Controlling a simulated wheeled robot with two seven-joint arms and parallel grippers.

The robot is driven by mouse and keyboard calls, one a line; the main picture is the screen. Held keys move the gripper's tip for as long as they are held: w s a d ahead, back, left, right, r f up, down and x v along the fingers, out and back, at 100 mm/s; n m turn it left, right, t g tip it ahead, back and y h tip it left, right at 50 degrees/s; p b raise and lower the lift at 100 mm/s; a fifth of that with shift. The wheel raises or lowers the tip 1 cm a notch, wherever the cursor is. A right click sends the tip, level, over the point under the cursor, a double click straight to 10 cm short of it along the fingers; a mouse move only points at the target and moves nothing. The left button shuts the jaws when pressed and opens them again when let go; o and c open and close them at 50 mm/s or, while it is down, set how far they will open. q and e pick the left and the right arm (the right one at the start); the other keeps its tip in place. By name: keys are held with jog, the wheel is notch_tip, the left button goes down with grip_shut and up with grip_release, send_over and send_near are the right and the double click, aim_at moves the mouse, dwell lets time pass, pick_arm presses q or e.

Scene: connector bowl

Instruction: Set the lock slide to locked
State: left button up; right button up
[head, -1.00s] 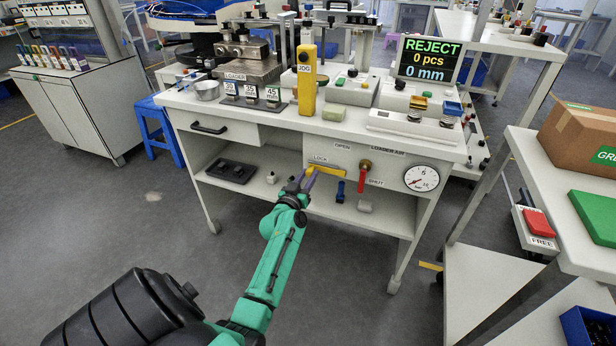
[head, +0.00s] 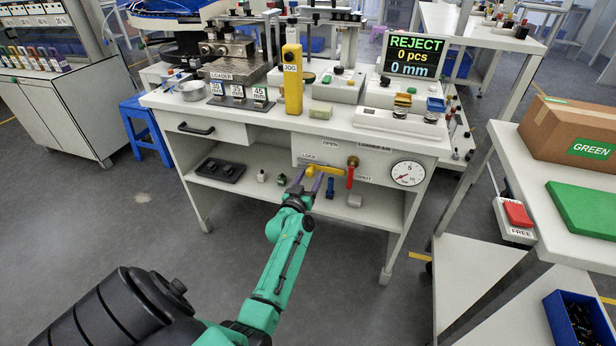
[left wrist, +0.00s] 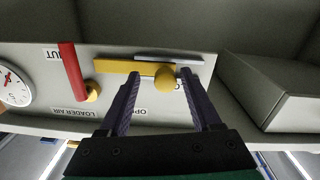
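The lock slide is a yellow bar (head: 332,170) on the front panel of the bench, beside the LOCK label. In the left wrist view the bar (left wrist: 118,66) runs sideways, with a round yellow knob (left wrist: 165,79) at its right end. That view shows the panel upside down. My left gripper (head: 308,180) is open and empty at the slide's left end. Its two purple fingers point at the panel, with the knob between the tips in the wrist view. I cannot tell whether they touch it. My right gripper is not in view.
A red valve handle (head: 350,177) hangs right of the slide, below a brass fitting (head: 352,161). A pressure gauge (head: 408,172) sits further right. A blue part (head: 330,188) is under the slide. A black tray (head: 220,171) lies on the lower shelf.

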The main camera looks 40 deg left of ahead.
pick_arm(q)
jog(key=shift+s, duration=0.15)
jog(key=shift+s+r, duration=0.1)
jog(key=shift+s, duration=0.25)
jog(key=p+v, duration=0.2)
jog(key=v, duration=1.1)
jog(key=shift+s+d, duration=0.2)
jog(key=shift+s, duration=0.05)
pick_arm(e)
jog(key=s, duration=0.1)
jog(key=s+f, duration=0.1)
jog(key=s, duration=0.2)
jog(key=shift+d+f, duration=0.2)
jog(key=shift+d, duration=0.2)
